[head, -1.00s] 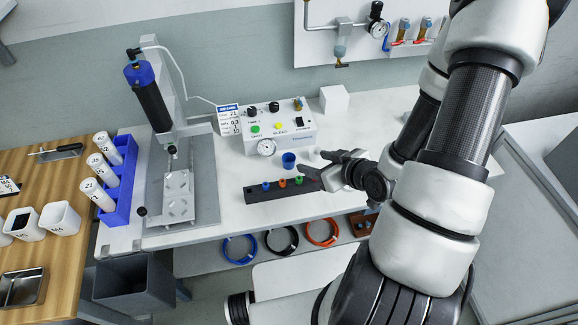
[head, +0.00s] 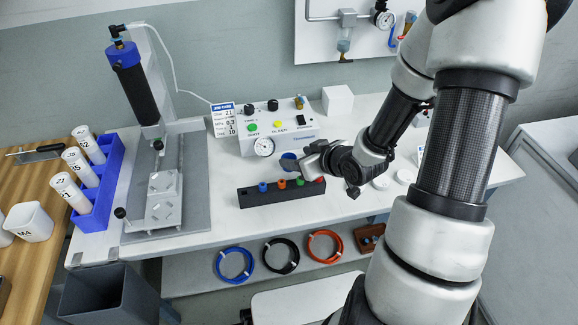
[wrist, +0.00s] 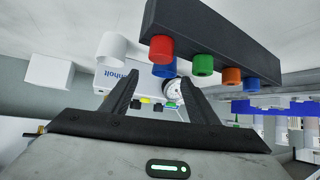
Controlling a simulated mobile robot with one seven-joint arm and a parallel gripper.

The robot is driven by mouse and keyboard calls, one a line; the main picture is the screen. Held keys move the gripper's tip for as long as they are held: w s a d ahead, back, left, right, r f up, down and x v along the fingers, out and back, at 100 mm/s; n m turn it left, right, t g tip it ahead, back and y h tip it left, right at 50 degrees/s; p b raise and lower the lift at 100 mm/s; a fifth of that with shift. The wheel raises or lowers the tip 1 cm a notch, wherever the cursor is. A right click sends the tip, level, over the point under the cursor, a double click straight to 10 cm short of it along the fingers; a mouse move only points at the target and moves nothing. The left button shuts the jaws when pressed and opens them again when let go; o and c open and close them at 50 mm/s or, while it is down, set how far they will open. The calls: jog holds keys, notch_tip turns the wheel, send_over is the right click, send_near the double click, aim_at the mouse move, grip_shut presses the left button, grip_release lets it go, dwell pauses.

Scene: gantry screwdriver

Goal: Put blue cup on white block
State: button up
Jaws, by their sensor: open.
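The blue cup (head: 288,156) stands on the white bench behind the dark peg strip, partly hidden by my gripper in the head view. In the wrist view the cup (wrist: 166,69) shows between the fingertips, partly behind the red peg. My gripper (head: 297,159) is open beside the cup; in the wrist view its two fingers (wrist: 160,80) are apart with nothing visibly held. I cannot tell whether they touch the cup. The white block (head: 338,100) sits at the back of the bench, right of the control box. It also shows in the wrist view (wrist: 48,72), with nothing on top.
The dark strip (head: 252,198) with coloured pegs lies just in front of the cup. A control box (head: 281,146) stands behind it. A white cylinder (wrist: 111,48) shows in the wrist view. The screwdriver gantry (head: 135,85) is on the left.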

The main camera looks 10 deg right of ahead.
jog(key=x, duration=0.1)
jog(key=b+x, duration=0.1)
jog(key=x, duration=0.2)
jog(key=shift+s+a+f, duration=0.2)
jog(key=shift+s+a, duration=0.05)
jog(key=shift+a, duration=0.05)
jog(key=shift+w+a+f, duration=0.1)
jog(key=shift+w+f, duration=0.15)
jog(key=shift+w, duration=0.1)
jog(key=c, duration=1.2)
notch_tip(320, 180, up, 9)
jog(key=p, duration=0.3)
jog(key=w+d+m+h+b, duration=0.1)
jog(key=w+d+m+h, duration=0.15)
jog(key=d, duration=0.85)
jog(key=w+d+m+h+b, duration=0.15)
jog(key=w+d, duration=0.25)
jog(key=d, duration=0.7)
jog(key=shift+t, duration=0.4)
jog(key=w+b, duration=0.1)
jog(key=w, duration=0.6)
jog(key=w+b, duration=0.1)
jog(key=w, duration=0.6)
jog(key=shift+d+r, duration=0.15)
jog(key=shift+d, duration=0.05)
jog(key=w, duration=0.4)
jog(key=shift+b, duration=0.3)
jog(key=shift+f+b, duration=0.3)
jog(key=shift+f, duration=0.4)
